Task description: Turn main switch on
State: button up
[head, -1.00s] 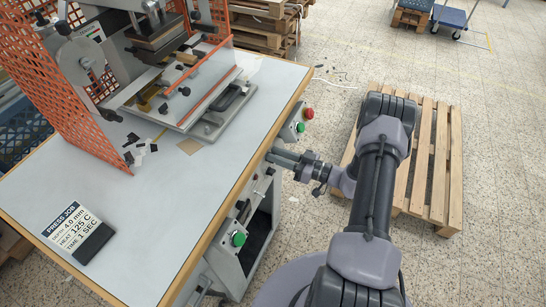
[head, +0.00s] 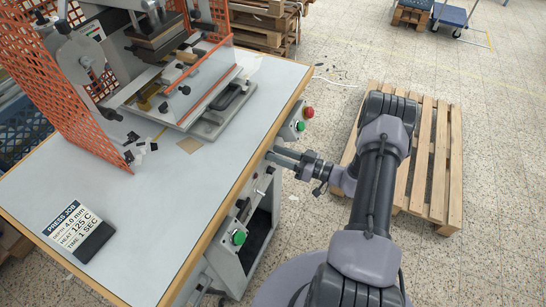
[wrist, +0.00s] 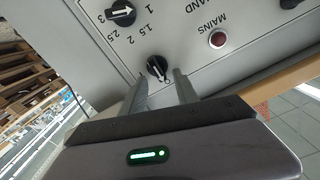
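In the wrist view, which is upside down, a grey control panel (wrist: 195,22) carries a black rotary knob (wrist: 157,68) with a white pointer line. A dark red lamp (wrist: 217,40) labelled MAINS is beside it and looks unlit. I cannot read a label that names the knob as the main switch. My gripper (wrist: 163,76) is open, its two fingertips on either side of the knob with a gap showing; contact is not clear. In the head view, my gripper (head: 272,157) reaches the bench's front side, and the knob is hidden there.
Another dial (wrist: 122,12) with numbers is close by on the panel. Green buttons (head: 238,238) (head: 300,127) and a red button (head: 309,113) are along the bench front. The bench top (head: 120,210) holds a press (head: 160,45). A wooden pallet (head: 430,165) lies on the floor to the right.

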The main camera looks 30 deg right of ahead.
jog(key=v, duration=0.9)
jog(key=shift+s+d, duration=0.25)
jog(key=shift+s, duration=0.05)
